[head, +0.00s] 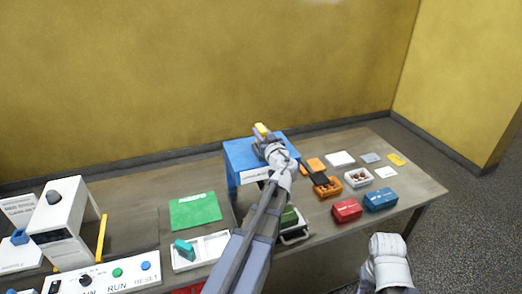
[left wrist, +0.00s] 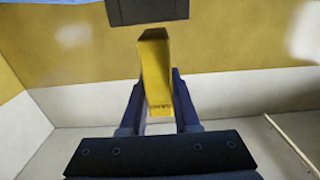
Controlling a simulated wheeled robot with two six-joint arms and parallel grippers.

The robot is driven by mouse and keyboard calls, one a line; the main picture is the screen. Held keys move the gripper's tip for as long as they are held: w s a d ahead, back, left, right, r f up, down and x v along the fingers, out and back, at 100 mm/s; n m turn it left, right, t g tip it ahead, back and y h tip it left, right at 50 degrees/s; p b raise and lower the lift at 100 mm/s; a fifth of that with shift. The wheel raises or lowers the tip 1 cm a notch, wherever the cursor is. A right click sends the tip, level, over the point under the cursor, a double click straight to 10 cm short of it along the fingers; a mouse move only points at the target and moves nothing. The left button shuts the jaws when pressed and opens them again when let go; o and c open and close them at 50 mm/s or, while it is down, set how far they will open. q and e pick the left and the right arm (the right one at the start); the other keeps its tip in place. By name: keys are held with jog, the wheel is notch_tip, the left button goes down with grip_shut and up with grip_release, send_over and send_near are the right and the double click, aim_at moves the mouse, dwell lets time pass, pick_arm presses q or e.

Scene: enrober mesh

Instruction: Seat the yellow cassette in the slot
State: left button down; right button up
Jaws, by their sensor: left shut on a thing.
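The yellow cassette (head: 261,129) shows above the top of the blue housing (head: 241,155) in the head view. My left gripper (head: 264,138) is shut on it. In the left wrist view the yellow cassette (left wrist: 156,75) stands out lengthwise between the two fingers of my left gripper (left wrist: 159,104), with dark lettering near its gripped end. I cannot tell from these frames whether the cassette touches the housing. The slot is not clearly visible; my gripper and forearm cover part of the housing. My right arm shows at the lower right of the head view, its gripper out of frame.
Right of the blue housing lie a red box (head: 346,210), a blue box (head: 380,200), a white tray of brown pieces (head: 358,178) and orange blocks. Left are a green mat (head: 195,210), a white tray (head: 217,247) and a button panel (head: 117,278). A dark block (left wrist: 147,10) tops the wrist view.

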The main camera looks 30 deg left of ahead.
pick_arm(q)
jog(key=shift+f+b, duration=1.9)
jog(key=shift+f, duration=0.2)
jog(key=shift+r, duration=0.15)
jog(key=c, duration=0.7)
grip_release()
jog(key=shift+o, duration=0.2)
jog(key=shift+r+p, duration=0.15)
jog(key=shift+p, duration=0.15)
jog(key=v, duration=1.2)
jog(key=shift+s, duration=0.1)
